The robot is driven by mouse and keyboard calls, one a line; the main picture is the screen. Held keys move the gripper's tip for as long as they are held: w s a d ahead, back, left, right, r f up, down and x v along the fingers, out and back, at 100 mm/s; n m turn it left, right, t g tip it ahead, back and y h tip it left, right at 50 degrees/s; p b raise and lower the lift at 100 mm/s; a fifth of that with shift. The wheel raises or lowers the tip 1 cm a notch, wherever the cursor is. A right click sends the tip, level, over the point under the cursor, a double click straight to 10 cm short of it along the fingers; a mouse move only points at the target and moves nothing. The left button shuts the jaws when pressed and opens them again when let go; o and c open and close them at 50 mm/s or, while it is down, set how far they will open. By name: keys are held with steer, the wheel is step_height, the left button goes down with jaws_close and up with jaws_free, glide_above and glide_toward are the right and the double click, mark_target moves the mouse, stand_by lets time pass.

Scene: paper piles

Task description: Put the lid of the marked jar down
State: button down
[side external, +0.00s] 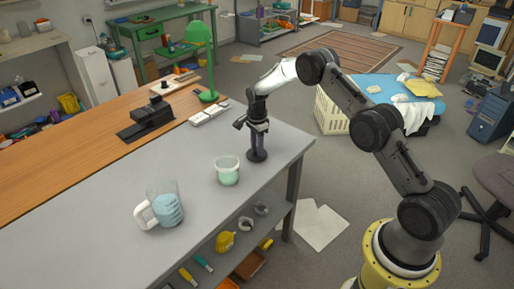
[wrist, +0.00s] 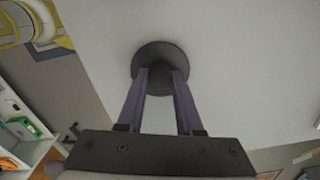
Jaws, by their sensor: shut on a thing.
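A dark round lid (side external: 257,156) is in my gripper (side external: 259,143) near the right end of the grey table. In the wrist view my fingers (wrist: 161,78) are closed on the middle of the lid (wrist: 158,50), which lies flat beyond their tips. The lid is at or just above the tabletop; I cannot tell whether it touches. A pale green, open-topped jar (side external: 227,172) stands upright on the table, left of and nearer the camera than the lid. I see no clear mark on it.
A clear jug (side external: 166,208) with blue contents and a white handle stands farther left on the grey table (side external: 100,245). A black device (side external: 147,122) and a green lamp (side external: 208,95) are at the back. The tabletop around the lid is clear; the table's right edge is close.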

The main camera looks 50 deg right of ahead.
steer(key=shift+f, duration=0.1)
steer(key=c, duration=0.6)
jaws_free()
steer(key=shift+o, duration=0.2)
step_height(320, 180, up, 12)
steer(key=shift+r, duration=0.2)
